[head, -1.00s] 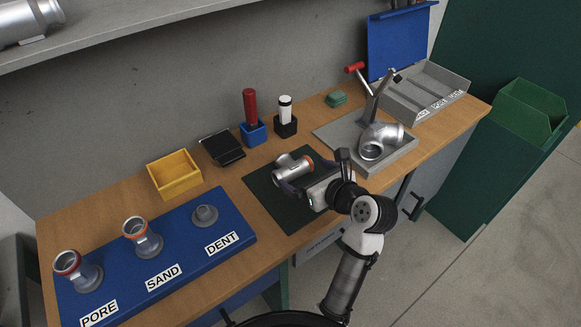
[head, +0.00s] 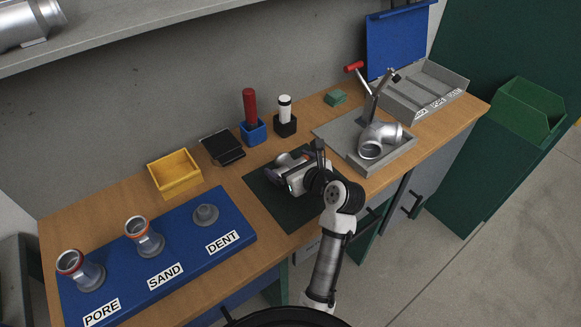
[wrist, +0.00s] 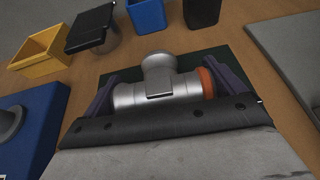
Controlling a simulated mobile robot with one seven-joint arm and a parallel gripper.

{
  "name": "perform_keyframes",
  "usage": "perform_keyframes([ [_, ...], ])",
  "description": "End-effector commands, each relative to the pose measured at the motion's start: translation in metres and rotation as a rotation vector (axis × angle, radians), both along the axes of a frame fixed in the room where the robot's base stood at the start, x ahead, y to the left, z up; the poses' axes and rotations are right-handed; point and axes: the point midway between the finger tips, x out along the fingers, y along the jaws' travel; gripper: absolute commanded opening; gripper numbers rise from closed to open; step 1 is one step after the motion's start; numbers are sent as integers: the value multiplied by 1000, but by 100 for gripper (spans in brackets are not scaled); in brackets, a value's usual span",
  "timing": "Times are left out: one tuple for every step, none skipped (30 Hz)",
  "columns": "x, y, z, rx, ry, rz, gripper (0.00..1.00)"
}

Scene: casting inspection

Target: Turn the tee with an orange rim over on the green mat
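The tee with the orange rim (wrist: 160,88) is a silver casting lying on the green mat (head: 290,213). In the wrist view its branch points away from me and its orange rim (wrist: 207,83) is at the right end. In the head view my gripper partly covers the tee (head: 283,160). My gripper (wrist: 168,88) is at the tee, with its dark fingers spread wide, one beside each end of the tee's long body. The fingers look open; whether they touch the ends cannot be told. The gripper also shows in the head view (head: 285,175).
A blue board (head: 190,262) marked PORE, SAND and DENT holds castings on the left. A yellow bin (head: 174,174), black stand (head: 222,148), blue holder (head: 253,133) and black holder (head: 285,126) stand behind the mat. A grey tray (head: 345,136) with an elbow casting (head: 378,141) is at the right.

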Motion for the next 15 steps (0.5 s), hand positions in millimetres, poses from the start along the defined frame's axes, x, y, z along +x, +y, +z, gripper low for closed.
perform_keyframes([
  [0,0,0,0,0,0,80],
  [0,0,0,0,0,0,76],
  [0,0,0,-1,-1,0,71],
  [0,0,0,-1,-1,0,67],
  [0,0,0,-1,-1,0,63],
  [0,0,0,-1,-1,0,58],
  [0,0,0,-1,-1,0,54],
  [0,0,0,-1,-1,0,50],
  [0,0,2,0,-5,0,50],
  [0,0,2,0,-5,0,50],
  [0,0,2,0,-5,0,50],
  [0,0,2,0,-5,0,50],
  [0,0,2,0,-5,0,50],
  [0,0,2,0,-5,0,50],
  [0,0,3,0,-5,0,50],
])
